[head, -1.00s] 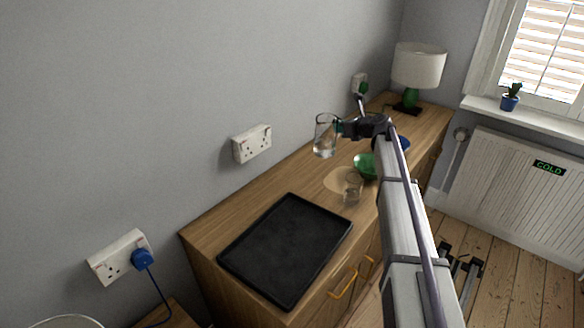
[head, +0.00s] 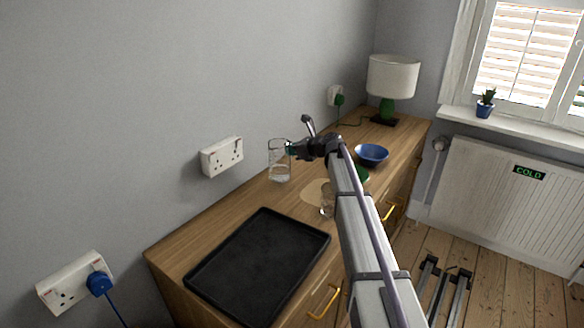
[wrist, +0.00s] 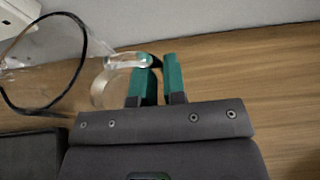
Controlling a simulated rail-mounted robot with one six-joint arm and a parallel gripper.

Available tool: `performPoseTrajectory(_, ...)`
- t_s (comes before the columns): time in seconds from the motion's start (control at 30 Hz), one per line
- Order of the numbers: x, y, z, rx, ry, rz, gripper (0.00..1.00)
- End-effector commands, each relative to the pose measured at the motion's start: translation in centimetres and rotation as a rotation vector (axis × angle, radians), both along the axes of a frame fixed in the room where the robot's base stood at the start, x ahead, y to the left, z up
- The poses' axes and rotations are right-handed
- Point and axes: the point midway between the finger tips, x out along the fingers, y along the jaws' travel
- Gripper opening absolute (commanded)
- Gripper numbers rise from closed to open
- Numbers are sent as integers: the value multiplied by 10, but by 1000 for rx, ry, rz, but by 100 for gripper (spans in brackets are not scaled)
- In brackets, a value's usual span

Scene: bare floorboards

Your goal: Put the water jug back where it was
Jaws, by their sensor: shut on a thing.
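The water jug (head: 280,162) is clear glass with some water in it. It is upright in the head view, close to the wall at the back of the wooden sideboard (head: 222,222). My gripper (head: 291,149) is at the jug's right side, shut on its handle. In the wrist view the green fingertips (wrist: 158,80) are at the clear handle, and the jug's dark-edged round rim (wrist: 45,70) is at the left. I cannot tell whether the jug's base touches the sideboard top.
A black tray (head: 258,265) lies at the sideboard's near end. A clear glass (head: 327,201) stands near a pale round patch (head: 312,190). A green bowl (head: 363,174) is partly hidden by my arm; a blue bowl (head: 371,154) and lamp (head: 391,80) stand farther back. A wall socket (head: 222,156) is left of the jug.

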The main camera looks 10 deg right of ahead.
Motion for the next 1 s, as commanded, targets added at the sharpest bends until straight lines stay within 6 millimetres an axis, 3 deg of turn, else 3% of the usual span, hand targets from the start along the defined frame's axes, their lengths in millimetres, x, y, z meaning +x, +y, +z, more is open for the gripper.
performPoseTrajectory(0.2,0,0,-39,1,0,0,0)
performPoseTrajectory(0.57,0,0,-38,1,0,0,0)
performPoseTrajectory(0.6,0,0,-37,0,0,0,14)
performPoseTrajectory(0.83,0,0,-37,0,0,0,36)
performPoseTrajectory(1.0,0,0,-37,0,0,0,37)
